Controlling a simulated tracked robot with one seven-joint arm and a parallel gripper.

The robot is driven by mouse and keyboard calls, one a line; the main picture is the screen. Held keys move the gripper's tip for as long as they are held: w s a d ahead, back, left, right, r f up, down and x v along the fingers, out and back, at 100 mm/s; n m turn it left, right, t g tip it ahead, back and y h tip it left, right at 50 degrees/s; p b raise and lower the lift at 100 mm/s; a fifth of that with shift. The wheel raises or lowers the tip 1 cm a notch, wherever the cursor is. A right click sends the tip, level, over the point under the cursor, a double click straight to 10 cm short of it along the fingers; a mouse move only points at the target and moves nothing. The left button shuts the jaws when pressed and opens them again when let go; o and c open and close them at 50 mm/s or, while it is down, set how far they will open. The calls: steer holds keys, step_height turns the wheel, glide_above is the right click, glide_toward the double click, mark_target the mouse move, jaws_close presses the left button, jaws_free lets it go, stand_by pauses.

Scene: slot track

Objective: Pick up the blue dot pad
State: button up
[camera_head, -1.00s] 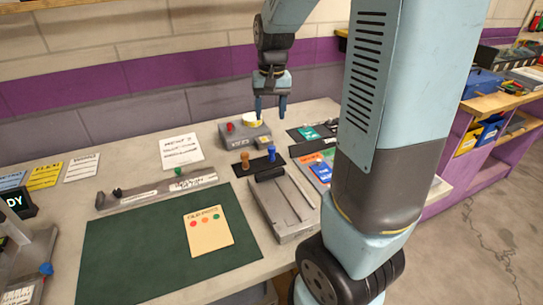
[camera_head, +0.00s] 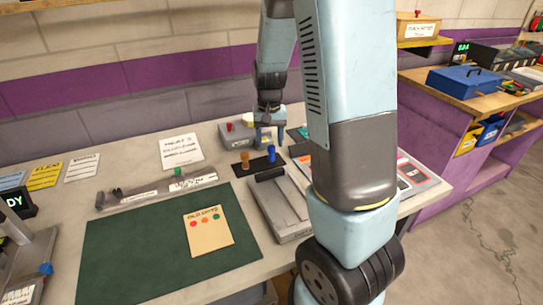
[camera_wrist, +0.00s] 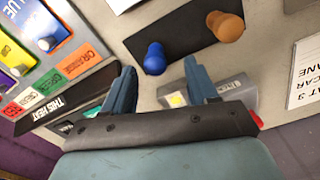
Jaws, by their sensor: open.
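A blue tile lettered BLUE (camera_wrist: 47,22) with a pale round knob lies in a grey tray at the upper left of the wrist view; my arm hides most of that tray in the head view. A blue-headed peg (camera_head: 271,154) stands on a dark strip beside a brown one; it also shows in the wrist view (camera_wrist: 155,59). I cannot tell for sure which blue thing is the dot pad. My gripper (camera_head: 269,145) is open and empty, low behind the blue peg in the head view. In the wrist view, the peg shows between and beyond the fingertips (camera_wrist: 160,66).
The brown peg (camera_wrist: 226,26) stands beside the blue one. A grey box with a red button (camera_head: 229,127) is close to the gripper. A grey slotted fixture (camera_head: 282,207) lies in front. A green mat (camera_head: 130,250) with a dotted card (camera_head: 208,232) covers the left foreground.

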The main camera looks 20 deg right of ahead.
mark_target(271, 145)
steer(key=shift+w+d+f, duration=0.1)
steer(key=shift+d+f, duration=0.1)
steer(key=shift+f, duration=1.15)
steer(key=shift+d+f, duration=0.15)
steer(key=shift+f, duration=1.2)
jaws_close()
steer(key=shift+r, duration=0.1)
